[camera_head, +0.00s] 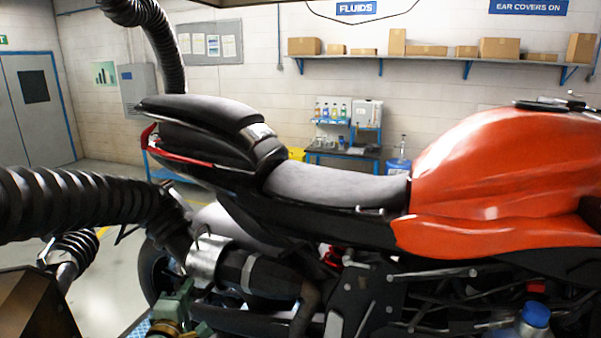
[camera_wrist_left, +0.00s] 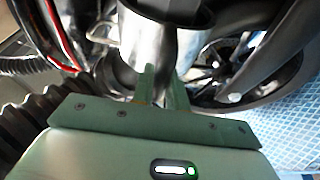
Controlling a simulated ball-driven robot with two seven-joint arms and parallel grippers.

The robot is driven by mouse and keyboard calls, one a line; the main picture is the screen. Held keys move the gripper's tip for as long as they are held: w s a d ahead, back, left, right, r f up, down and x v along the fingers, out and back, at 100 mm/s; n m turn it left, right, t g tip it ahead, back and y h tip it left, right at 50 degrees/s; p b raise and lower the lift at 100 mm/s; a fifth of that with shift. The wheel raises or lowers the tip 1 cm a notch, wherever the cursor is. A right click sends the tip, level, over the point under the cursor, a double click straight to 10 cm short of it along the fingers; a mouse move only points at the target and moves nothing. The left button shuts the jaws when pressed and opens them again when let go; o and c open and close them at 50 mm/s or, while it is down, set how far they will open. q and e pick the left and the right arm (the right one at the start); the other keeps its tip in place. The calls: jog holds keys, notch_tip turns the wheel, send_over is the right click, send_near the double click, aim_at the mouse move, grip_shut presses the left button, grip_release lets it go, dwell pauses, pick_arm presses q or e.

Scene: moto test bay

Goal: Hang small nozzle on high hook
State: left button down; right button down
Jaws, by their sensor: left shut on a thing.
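A black corrugated hose (camera_head: 85,205) comes in from the left and ends in a silver nozzle (camera_head: 205,262) at the motorcycle's exhaust (camera_head: 270,275). I take this for the small nozzle. The silver nozzle also fills the upper middle of the left wrist view (camera_wrist_left: 165,45). My left gripper (camera_head: 186,288) is just below it, and its green fingers are shut at its lower edge (camera_wrist_left: 162,82). The exact grip point is hidden. Whether the nozzle is around the exhaust end or only against it, I cannot tell. I cannot make out a high hook. My right gripper is not in view.
The motorcycle, with its orange tank (camera_head: 500,170) and grey seat (camera_head: 335,187), fills the middle and right. Another thick hose (camera_head: 165,50) hangs at upper left, close to the tail (camera_head: 205,125). A blue-capped bottle (camera_head: 530,322) is at lower right. Floor is clear near the door (camera_head: 40,105).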

pick_arm(q)
jog(key=shift+w+a, duration=0.2)
jog(key=shift+a, duration=0.3)
jog(key=shift+w+a, duration=0.15)
jog(key=shift+a, duration=0.35)
jog(key=a, duration=0.1)
jog(key=w+a+b, duration=0.1)
jog(key=shift+a, duration=0.3)
